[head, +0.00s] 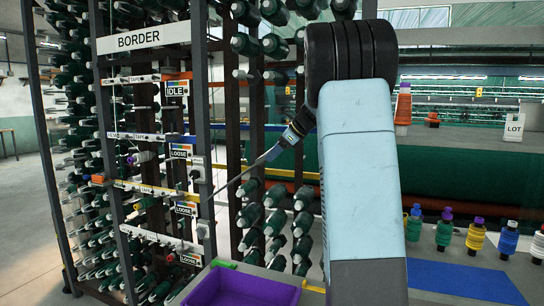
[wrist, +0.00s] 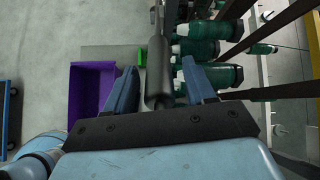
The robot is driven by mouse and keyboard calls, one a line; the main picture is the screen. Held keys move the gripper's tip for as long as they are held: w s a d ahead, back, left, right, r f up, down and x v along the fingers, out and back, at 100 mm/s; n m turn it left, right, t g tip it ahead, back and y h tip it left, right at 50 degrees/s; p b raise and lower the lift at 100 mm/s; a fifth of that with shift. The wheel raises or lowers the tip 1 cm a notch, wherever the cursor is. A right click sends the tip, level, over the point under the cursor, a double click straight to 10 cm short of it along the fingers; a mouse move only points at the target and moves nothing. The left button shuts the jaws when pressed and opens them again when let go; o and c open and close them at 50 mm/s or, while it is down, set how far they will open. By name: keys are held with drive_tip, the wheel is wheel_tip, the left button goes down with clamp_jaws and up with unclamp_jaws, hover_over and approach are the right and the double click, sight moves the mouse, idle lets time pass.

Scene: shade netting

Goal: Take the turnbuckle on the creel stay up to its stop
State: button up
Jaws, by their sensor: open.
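The turnbuckle (head: 268,155) is a dark grey, round body on the thin creel stay (head: 236,178), which slants down left toward the creel frame in the head view. In the wrist view the turnbuckle (wrist: 158,78) lies lengthwise between my fingers, with the narrower stay (wrist: 156,14) running away beyond it. My gripper (head: 286,139), partly hidden behind my arm in the head view, is at the upper right end of the visible stay. In the wrist view my gripper (wrist: 160,68) is open around the body, with a gap visible on each side. I cannot make out the stop.
The creel frame (head: 205,120) carries several green cones beside the stay; cones (wrist: 200,50) also show close to my right finger in the wrist view. Tags reading IDLE and LOOSE hang on it. A purple bin (head: 290,291) stands below. Coloured spools (head: 475,238) line the right.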

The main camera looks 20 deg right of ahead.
drive_tip(key=v, duration=1.2)
drive_tip(key=shift+s, duration=0.1)
